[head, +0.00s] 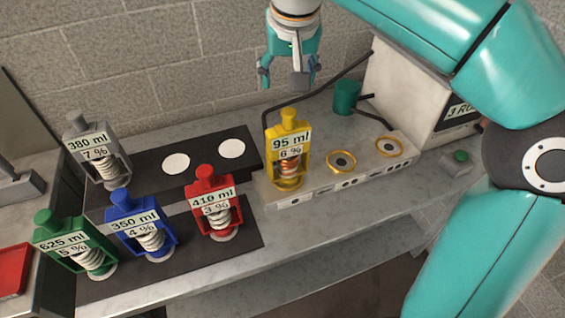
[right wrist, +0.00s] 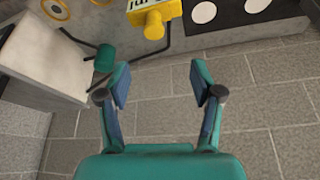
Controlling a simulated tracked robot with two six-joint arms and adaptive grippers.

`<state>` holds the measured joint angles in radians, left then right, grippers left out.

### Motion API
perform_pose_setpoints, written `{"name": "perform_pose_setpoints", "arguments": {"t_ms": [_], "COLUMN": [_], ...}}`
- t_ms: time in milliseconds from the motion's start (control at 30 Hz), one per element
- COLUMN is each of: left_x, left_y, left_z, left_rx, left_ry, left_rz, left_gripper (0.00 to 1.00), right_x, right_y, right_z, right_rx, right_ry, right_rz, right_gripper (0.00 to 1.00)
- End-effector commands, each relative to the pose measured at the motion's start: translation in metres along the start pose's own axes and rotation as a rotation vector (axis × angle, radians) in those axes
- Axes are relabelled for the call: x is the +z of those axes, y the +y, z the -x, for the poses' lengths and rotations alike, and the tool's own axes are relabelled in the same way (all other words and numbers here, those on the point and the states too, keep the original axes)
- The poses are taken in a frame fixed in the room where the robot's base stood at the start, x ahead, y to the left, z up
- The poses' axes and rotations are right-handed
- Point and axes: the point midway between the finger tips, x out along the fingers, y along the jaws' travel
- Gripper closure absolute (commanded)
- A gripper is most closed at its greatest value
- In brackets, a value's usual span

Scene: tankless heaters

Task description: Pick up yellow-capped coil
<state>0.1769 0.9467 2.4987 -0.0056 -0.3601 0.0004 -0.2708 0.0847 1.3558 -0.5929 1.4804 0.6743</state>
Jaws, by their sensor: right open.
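The yellow-capped coil (head: 288,155) stands upright in the left place of a pale rack with gold rings. Its label reads 95 ml, 6 %. In the right wrist view its yellow cap (right wrist: 154,25) shows at the top, beyond the fingertips. My right gripper (head: 288,80) hangs above and behind the coil, close to the brick wall, apart from it. In the right wrist view the right gripper (right wrist: 159,80) has its two fingers spread wide with nothing between them. My left gripper is not in view.
Red (head: 212,205), blue (head: 140,226), green (head: 75,245) and grey (head: 97,150) coils stand on black mats to the left. The rack (head: 368,176) has two empty gold rings. A grey-white box (head: 405,90) with a dark hose and a teal cylinder (head: 346,95) stands behind.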

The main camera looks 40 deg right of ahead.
Motion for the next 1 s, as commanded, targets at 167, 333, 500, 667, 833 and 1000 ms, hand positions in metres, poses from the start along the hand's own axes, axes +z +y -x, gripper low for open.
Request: {"name": "perform_pose_setpoints", "arguments": {"t_ms": [167,333,500,667,833,1000], "left_x": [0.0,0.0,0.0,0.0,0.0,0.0], "left_y": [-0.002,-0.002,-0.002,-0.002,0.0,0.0], "left_z": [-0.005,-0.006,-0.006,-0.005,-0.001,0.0], "left_rx": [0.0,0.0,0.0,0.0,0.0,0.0], "left_ry": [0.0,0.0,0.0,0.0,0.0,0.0], "left_rz": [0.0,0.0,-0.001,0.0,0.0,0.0], "left_gripper": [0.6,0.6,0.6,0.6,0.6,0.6], "right_x": [0.002,0.002,0.001,0.001,0.0,0.0], "right_y": [0.01,0.011,0.011,0.011,0.011,0.01], "right_z": [-0.039,-0.072,-0.091,-0.098,-0.12,-0.141], "right_rx": [0.009,0.009,0.008,0.008,0.009,0.007], "right_ry": [-0.004,-0.003,0.0,0.0,-0.004,-0.002], "right_rz": [-0.017,-0.02,-0.021,-0.02,-0.02,-0.019], "right_gripper": [0.35,0.35,0.35,0.35,0.35,0.35]}}
